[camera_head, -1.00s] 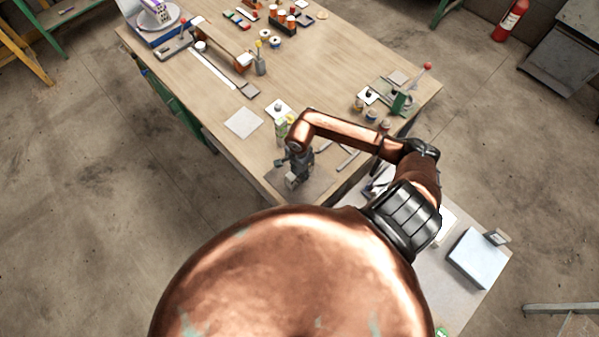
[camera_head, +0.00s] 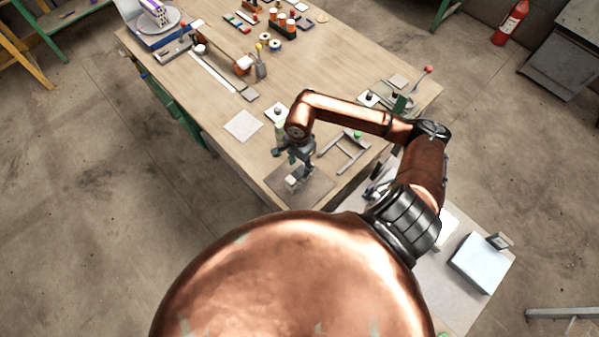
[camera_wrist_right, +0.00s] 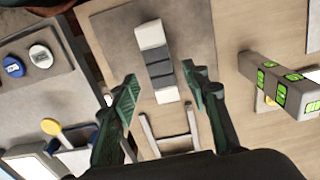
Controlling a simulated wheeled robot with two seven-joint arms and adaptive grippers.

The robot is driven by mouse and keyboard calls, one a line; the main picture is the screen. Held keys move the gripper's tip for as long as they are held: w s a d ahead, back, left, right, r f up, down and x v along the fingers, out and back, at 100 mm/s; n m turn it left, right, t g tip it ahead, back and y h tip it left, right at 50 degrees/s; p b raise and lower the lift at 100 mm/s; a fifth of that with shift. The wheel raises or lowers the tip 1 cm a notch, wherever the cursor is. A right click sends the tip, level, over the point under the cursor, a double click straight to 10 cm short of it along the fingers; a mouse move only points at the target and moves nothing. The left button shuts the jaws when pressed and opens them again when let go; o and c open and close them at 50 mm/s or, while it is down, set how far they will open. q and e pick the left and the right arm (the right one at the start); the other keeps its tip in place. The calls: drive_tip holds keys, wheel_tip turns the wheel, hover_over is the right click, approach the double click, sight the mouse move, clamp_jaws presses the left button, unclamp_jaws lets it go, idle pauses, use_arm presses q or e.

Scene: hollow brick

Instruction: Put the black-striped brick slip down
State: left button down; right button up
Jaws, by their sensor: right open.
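The black-striped brick slip (camera_wrist_right: 155,62) is a pale bar with dark grey bands across its middle. It lies on the grey-brown mat (camera_wrist_right: 195,30) in the right wrist view, and shows small in the head view (camera_head: 291,182) near the table's front corner, on the mat (camera_head: 318,183). My right gripper (camera_wrist_right: 160,82) is open, its two green-padded fingers apart on either side of the slip's lower part in the picture, with visible gaps. In the head view the right gripper (camera_head: 300,166) is just above the slip. My left gripper is not in view.
An H-shaped grey frame (camera_head: 345,150) lies right of the mat. A grey block with green markings (camera_wrist_right: 280,82) stands close by in the wrist view. A pale square tile (camera_head: 243,125) lies to the left. A side table with a white box (camera_head: 480,262) is at the right.

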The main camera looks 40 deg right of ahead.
drive_tip(key=shift+r, duration=1.6)
drive_tip(key=shift+c, duration=0.4)
